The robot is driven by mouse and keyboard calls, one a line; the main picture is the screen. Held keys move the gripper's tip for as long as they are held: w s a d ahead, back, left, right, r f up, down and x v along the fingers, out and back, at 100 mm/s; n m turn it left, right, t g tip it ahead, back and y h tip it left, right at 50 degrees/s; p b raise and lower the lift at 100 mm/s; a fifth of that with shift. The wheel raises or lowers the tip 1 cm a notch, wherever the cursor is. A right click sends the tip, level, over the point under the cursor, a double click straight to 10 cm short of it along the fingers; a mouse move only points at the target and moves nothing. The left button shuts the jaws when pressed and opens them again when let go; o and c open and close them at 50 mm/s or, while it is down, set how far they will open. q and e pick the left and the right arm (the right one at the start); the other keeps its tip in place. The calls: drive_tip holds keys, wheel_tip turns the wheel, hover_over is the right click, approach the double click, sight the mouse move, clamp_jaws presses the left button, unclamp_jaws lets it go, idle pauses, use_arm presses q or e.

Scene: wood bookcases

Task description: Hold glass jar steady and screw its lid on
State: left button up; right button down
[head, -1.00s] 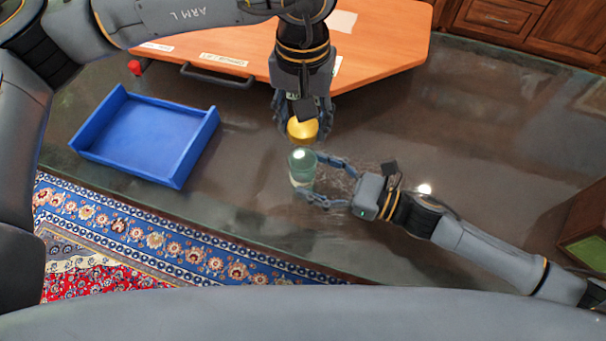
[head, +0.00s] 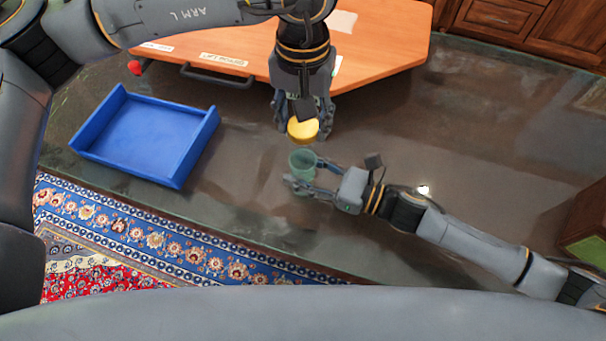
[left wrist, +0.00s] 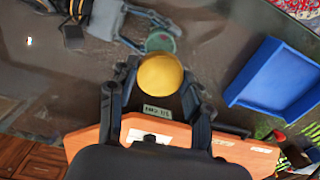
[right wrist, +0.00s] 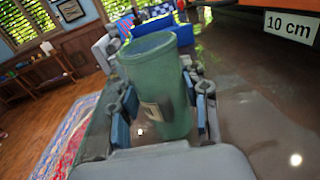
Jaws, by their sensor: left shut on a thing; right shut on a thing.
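The green glass jar (head: 301,161) is between the fingers of my right gripper (head: 303,176), which is shut on it. The jar (right wrist: 157,85) stands open-mouthed and slightly tilted in the right wrist view, with a pale label on its side. My left gripper (head: 303,118) points down and is shut on the yellow lid (head: 303,130). The lid (left wrist: 160,74) also shows between the left fingers in the left wrist view. In the head view the lid is just beyond the jar's mouth and apart from it.
A blue open tray (head: 150,135) lies to the left. An orange board (head: 385,50) with a dark handle and labels is behind the left gripper. A patterned rug (head: 150,240) lies at the front left. The dark surface right of the grippers is clear.

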use_arm(q)
hover_over(302, 150)
drive_tip(key=s, duration=0.2)
drive_tip(key=shift+s+d+f, duration=0.1)
drive_tip(key=shift+f, duration=2.4)
drive_tip(key=shift+f, duration=0.9)
drive_tip(key=shift+f, duration=0.55)
drive_tip(key=m, duration=0.4)
drive_tip(key=shift+m, duration=0.3)
drive_tip(key=m, duration=0.5)
drive_tip(key=shift+m, duration=0.4)
drive_tip(key=o, duration=1.1)
drive_tip(key=shift+c, duration=0.2)
